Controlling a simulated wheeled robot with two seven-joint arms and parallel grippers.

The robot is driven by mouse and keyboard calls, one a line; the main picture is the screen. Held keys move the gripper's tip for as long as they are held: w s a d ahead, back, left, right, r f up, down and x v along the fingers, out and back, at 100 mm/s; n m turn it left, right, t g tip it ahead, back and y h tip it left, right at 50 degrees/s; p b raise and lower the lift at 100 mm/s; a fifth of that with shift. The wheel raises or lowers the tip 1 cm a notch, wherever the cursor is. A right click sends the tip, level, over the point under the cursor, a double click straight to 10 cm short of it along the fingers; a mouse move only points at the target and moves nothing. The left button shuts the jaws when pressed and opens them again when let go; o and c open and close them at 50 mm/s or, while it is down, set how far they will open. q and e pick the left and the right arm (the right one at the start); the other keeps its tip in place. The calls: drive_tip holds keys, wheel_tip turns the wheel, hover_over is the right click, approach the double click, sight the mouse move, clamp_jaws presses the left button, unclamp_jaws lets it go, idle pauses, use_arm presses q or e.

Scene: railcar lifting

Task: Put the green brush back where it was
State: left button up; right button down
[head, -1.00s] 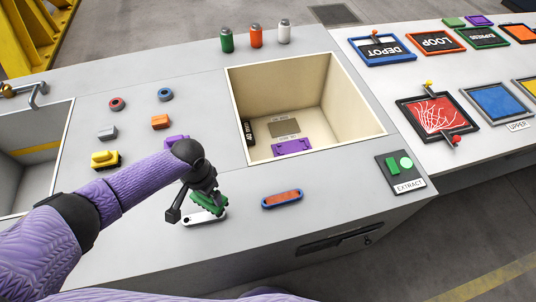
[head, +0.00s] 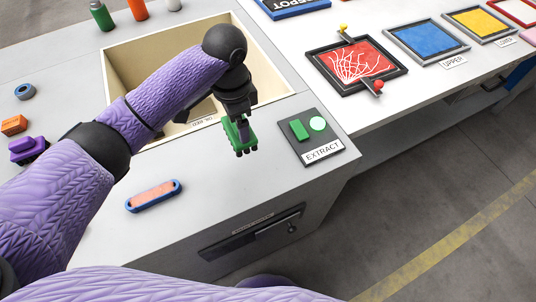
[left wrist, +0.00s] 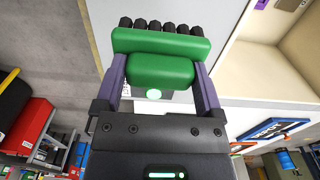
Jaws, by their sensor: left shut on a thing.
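The green brush (head: 237,135) has a green body and dark bristles. My left gripper (head: 243,128) is shut on it and holds it by the bin's front right corner, on the near side of the EXTRACT panel's left edge. In the left wrist view the brush (left wrist: 160,58) sits between the two purple fingers of my left gripper (left wrist: 160,75), its dark bristles pointing away from the palm. Whether the brush touches the counter I cannot tell. My right gripper is not in view.
The cream-walled bin (head: 275,80) lies behind my left arm. The EXTRACT panel (head: 312,140) has a green block and a round light. An orange-and-blue oval item (head: 153,195) lies on the counter. A purple brush (head: 27,148) and an orange one (head: 14,125) stand at left.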

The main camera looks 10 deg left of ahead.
use_arm(q)
drive_tip(key=f+b, duration=0.1)
drive_tip(key=f, duration=0.2)
drive_tip(key=f+b, duration=0.1)
drive_tip(key=f, duration=0.2)
drive_tip(key=f+b, duration=0.1)
drive_tip(key=f, duration=0.2)
drive_tip(key=shift+s+a+f+b, duration=0.15)
drive_tip(key=shift+a+f+b, duration=0.05)
drive_tip(key=shift+a+b, duration=0.1)
drive_tip(key=shift+d, duration=0.1)
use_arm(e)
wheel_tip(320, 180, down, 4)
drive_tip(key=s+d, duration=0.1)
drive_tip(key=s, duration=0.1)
use_arm(q)
drive_tip(key=o, duration=0.8)
drive_tip(key=shift+r, duration=0.15)
wheel_tip(320, 180, up, 12)
drive_tip(key=p, duration=0.5)
drive_tip(key=shift+f, duration=0.25)
drive_tip(key=shift+r, duration=0.2)
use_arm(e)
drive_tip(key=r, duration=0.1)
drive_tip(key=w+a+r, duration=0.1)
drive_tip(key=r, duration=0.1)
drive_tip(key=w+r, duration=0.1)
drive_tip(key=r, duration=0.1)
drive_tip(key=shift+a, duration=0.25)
